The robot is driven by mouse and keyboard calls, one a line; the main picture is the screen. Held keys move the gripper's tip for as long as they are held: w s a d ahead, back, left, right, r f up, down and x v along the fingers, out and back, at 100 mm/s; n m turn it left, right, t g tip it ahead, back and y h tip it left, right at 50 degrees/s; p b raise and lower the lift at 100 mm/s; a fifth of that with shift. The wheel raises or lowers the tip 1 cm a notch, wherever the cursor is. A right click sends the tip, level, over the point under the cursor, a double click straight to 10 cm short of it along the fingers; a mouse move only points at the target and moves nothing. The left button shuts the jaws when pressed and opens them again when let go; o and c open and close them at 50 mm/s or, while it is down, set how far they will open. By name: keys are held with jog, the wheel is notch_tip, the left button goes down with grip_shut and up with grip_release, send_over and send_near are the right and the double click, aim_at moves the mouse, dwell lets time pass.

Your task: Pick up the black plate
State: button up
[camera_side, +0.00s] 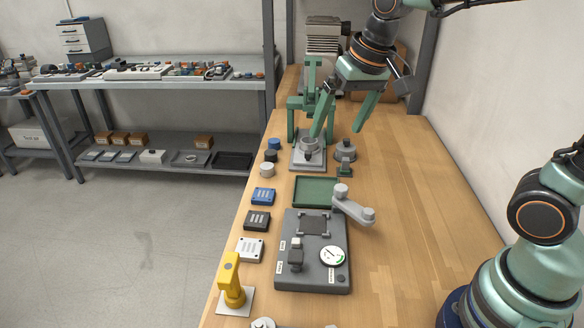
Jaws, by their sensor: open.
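The black plate (257,220) is a small dark square block with light slots on its top. It lies flat near the left edge of the wooden bench, between a blue plate (263,196) and a white plate (250,249). My gripper (335,132) is toward the far end of the bench, with its two green fingers spread apart and nothing between them. It is above and well beyond the black plate, near a green press-like stand (311,88). The black plate is in full view and nothing touches it from above.
A dark fixture (313,273) with a dial and a grey swing arm (354,206) stands right of the plates. A green tray (316,183) lies beyond it. A yellow upright handle (232,278) stands nearer. The bench's right side is largely clear.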

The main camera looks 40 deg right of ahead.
jog(key=w+a+f+m+g, duration=0.25)
jog(key=w+a+f, duration=0.3)
jog(key=w, duration=0.35)
jog(key=m+g, duration=0.1)
jog(key=m, duration=0.3)
send_over(257, 219)
jog(key=f, duration=1.5)
jog(key=shift+s+d+f, duration=0.15)
jog(key=shift+s+f, duration=0.05)
jog(key=shift+s, duration=0.05)
jog(key=shift+w+f, duration=0.15)
jog(key=shift+f, duration=1.1)
jog(key=shift+w+f, duration=0.1)
jog(key=shift+f, duration=1.15)
jog(key=c, duration=1.5)
jog(key=shift+r, duration=0.1)
